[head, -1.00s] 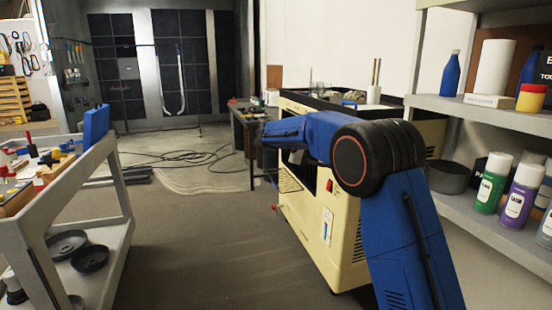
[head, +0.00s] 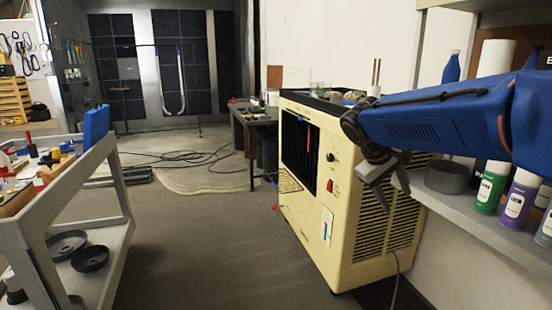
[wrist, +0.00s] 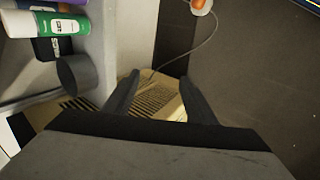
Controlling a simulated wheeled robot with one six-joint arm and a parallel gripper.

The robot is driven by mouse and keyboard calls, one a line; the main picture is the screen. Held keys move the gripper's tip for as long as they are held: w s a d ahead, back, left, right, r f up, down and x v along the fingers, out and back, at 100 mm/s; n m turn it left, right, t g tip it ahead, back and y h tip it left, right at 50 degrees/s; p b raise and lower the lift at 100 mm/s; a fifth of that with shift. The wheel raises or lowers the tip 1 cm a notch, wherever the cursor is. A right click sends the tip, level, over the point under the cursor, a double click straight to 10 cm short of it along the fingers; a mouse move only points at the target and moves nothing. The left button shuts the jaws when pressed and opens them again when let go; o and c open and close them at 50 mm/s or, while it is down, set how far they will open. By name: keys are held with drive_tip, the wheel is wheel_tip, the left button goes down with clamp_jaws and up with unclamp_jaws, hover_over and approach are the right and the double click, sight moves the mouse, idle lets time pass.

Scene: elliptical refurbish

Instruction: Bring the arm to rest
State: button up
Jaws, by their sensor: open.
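My blue arm reaches in from the right in the head view. My gripper (head: 385,195) hangs at its end, in front of the right part of the cream machine (head: 345,235). In the wrist view my gripper (wrist: 158,95) shows two dark fingers spread apart with nothing between them. Below the fingers lies the vented cream panel of the machine (wrist: 150,98). I cannot tell whether a finger touches it.
A grey shelf (head: 465,210) with a green spray can (head: 490,188), a purple can (head: 520,193) and a dark pot (head: 446,177) stands close on the right. A grey cart (head: 35,235) stands at left. The floor (head: 210,255) between is clear.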

drive_tip(key=s+a+f+m+y, duration=0.1)
drive_tip(key=s+f, duration=0.3)
drive_tip(key=s, duration=0.5)
drive_tip(key=s+a+f+m+t+y, duration=0.1)
drive_tip(key=s+f+y, duration=0.2)
drive_tip(key=s, duration=0.6)
drive_tip(key=s+a+f+m+t+y, duration=0.1)
drive_tip(key=s+f+y, duration=0.1)
drive_tip(key=s+f, duration=0.4)
drive_tip(key=s, duration=0.3)
drive_tip(key=shift+s+m, duration=0.35)
drive_tip(key=shift+m, duration=0.05)
drive_tip(key=shift+a, duration=0.1)
drive_tip(key=shift+c, duration=0.2)
